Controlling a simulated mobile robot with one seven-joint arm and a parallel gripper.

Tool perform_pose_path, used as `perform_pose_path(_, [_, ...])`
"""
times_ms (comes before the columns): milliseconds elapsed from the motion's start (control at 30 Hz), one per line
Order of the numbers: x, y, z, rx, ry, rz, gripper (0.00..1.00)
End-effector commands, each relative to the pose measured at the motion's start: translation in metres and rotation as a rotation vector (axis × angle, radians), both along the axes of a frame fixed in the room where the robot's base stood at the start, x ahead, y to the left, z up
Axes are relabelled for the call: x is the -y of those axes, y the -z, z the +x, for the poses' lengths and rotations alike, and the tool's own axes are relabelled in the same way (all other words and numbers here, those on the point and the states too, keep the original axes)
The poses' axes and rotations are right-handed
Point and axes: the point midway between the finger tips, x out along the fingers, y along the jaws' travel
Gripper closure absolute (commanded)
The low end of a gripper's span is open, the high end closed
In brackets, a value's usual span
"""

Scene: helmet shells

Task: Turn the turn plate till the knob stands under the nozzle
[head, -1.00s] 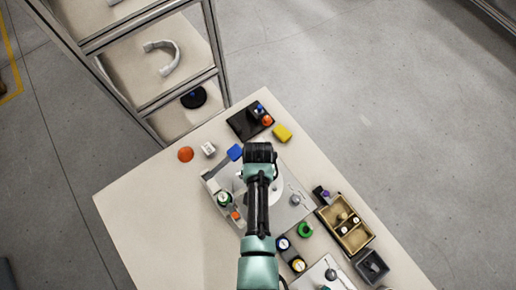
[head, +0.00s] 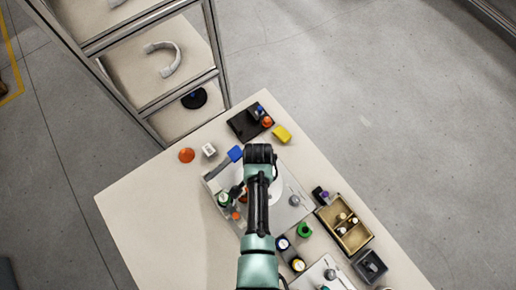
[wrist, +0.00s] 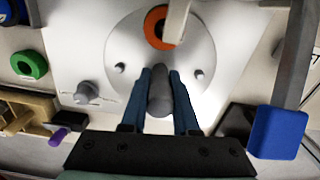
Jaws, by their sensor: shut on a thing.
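The turn plate (wrist: 135,42) is a pale round disc on a light base board (wrist: 70,35); its edge also shows beside my arm in the head view (head: 276,190). The knob (wrist: 160,98) is dark grey and rounded, on the plate's near side in the wrist view. My gripper (wrist: 160,78) is shut on it, a blue finger on each side. An orange ring (wrist: 157,28) lies on the plate's far side. A pale bar (wrist: 177,18), seemingly the nozzle part, reaches over the ring, apart from the knob. In the head view my arm hides the knob.
A grey post (wrist: 294,50) and a blue block (wrist: 277,132) stand right of my fingers in the wrist view. A grey knobbed piece (wrist: 85,93) and a green ring (wrist: 28,65) lie left. A wooden tray (head: 345,236) is right of the board; the table's left part is clear.

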Motion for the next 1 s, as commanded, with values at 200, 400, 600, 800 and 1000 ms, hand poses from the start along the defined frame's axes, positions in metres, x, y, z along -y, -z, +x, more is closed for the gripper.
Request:
perform_pose_path(200, [0.0005,-0.0015,0.0021,0.005,0.062,-0.001,1.00])
perform_pose_path(400, [0.0005,-0.0014,0.0021,0.005,0.093,-0.001,1.00])
perform_pose_path(600, [0.0006,-0.0013,0.0022,0.006,0.104,-0.002,1.00])
perform_pose_path(800, [0.0006,-0.0013,0.0022,0.006,0.105,-0.002,1.00])
perform_pose_path(1000, [0.0007,-0.0013,0.0021,0.006,0.104,-0.002,0.61])
